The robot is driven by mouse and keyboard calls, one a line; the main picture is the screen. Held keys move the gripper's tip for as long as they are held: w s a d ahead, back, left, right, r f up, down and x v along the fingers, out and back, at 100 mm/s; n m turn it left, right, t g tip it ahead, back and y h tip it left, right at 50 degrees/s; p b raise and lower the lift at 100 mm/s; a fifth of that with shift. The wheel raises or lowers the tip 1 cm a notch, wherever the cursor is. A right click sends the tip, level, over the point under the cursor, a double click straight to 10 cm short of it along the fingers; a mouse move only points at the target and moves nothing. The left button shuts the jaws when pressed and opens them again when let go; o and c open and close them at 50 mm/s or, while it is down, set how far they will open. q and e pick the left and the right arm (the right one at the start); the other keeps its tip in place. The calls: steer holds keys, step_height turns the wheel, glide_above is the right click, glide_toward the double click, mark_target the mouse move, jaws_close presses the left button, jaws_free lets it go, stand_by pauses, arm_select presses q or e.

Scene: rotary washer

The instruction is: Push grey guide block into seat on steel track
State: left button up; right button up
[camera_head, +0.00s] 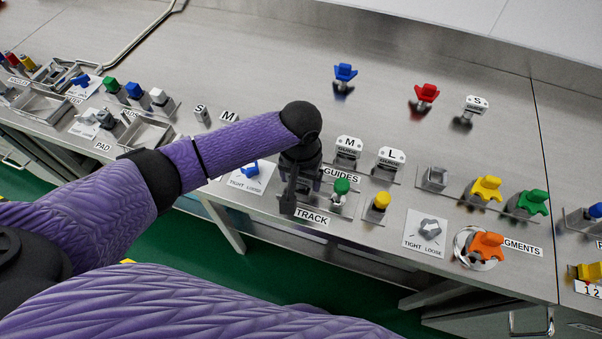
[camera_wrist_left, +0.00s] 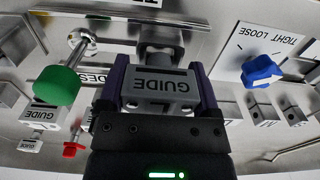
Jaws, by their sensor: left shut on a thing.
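My left gripper (camera_head: 288,205) points down at the counter's front edge, beside the TRACK label (camera_head: 312,218). In the left wrist view the left gripper (camera_wrist_left: 160,75) is shut on the grey guide block (camera_wrist_left: 160,95), which is marked GUIDE and sits between the two purple fingers. A steel piece (camera_wrist_left: 160,42) shows just beyond the block; whether the block touches it or sits in it I cannot tell. In the head view the gripper and arm hide the block and the steel track under it. My right gripper is not in view.
Green (camera_head: 341,187) and yellow (camera_head: 381,201) knobs stand close right of the gripper. White-topped M (camera_head: 348,148) and L (camera_head: 390,159) guides stand behind. A blue knob (camera_head: 249,170) is at left. An orange knob (camera_head: 487,246) sits further right.

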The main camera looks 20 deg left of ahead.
arm_select(q)
steer(key=shift+f, duration=0.65)
steer(key=o, duration=1.1)
steer(key=shift+c, duration=0.2)
